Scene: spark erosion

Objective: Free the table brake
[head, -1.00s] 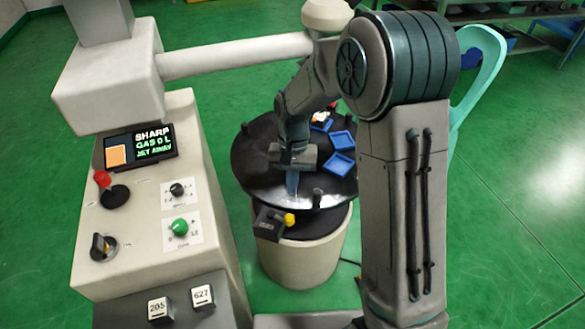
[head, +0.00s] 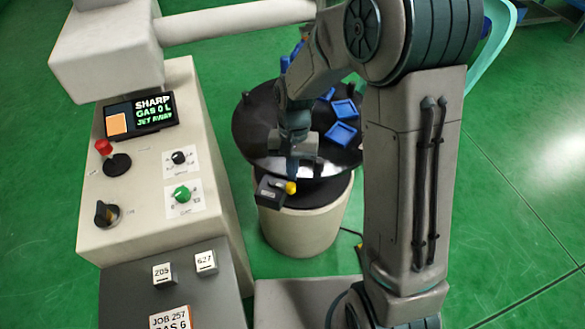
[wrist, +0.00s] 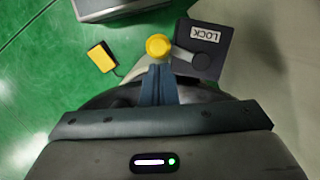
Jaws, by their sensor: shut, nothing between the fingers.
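The table brake is a dark box (head: 270,191) at the front edge of the round black table (head: 252,130). Its short lever ends in a yellow knob (head: 291,188). In the wrist view the box (wrist: 208,62) bears a LOCK label, upside down, and a grey lever runs left from its pivot to the yellow knob (wrist: 158,46). My gripper (head: 293,177) is shut and empty, pointing down at the knob. In the wrist view its fingertips (wrist: 157,70) are just below the knob in the picture; I cannot tell whether they touch it.
Blue trays (head: 343,133) stand on the table's right side. The control console (head: 145,210) with a red-knobbed lever and dials stands at left. A yellow pedal (wrist: 101,57) lies on the green floor. Open floor (head: 510,210) is at right.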

